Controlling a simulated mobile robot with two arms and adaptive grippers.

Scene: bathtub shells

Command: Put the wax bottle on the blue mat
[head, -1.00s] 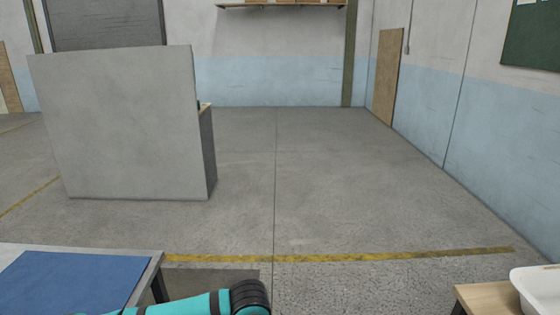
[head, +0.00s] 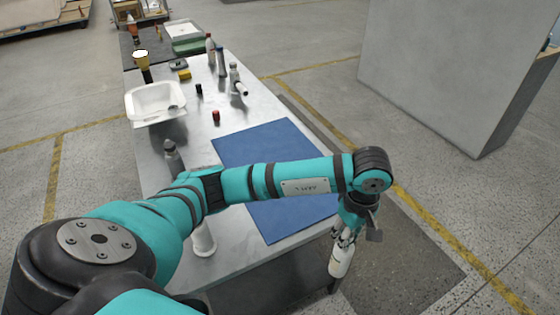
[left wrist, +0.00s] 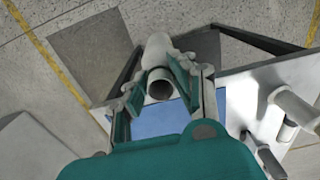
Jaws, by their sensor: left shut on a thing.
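My left gripper (head: 345,236) is shut on a white bottle (head: 340,262), whose label is too small to read, so I cannot confirm it is the wax bottle. The bottle hangs just past the right edge of the table, over the floor. In the left wrist view the bottle (left wrist: 157,50) sits between the fingers (left wrist: 158,85). The blue mat (head: 285,213) lies flat on the table, left of the gripper. My left arm crosses over it and hides part of it. No object shows on its visible part. My right gripper is not in view.
The table (head: 242,120) also bears a white basin (head: 155,102), a red item (head: 216,115), a grey bottle (head: 173,156) and a white bottle (head: 203,240) near my arm. Several bottles and a yellow item (head: 184,76) stand farther back. A grey partition (head: 440,70) stands beyond, right.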

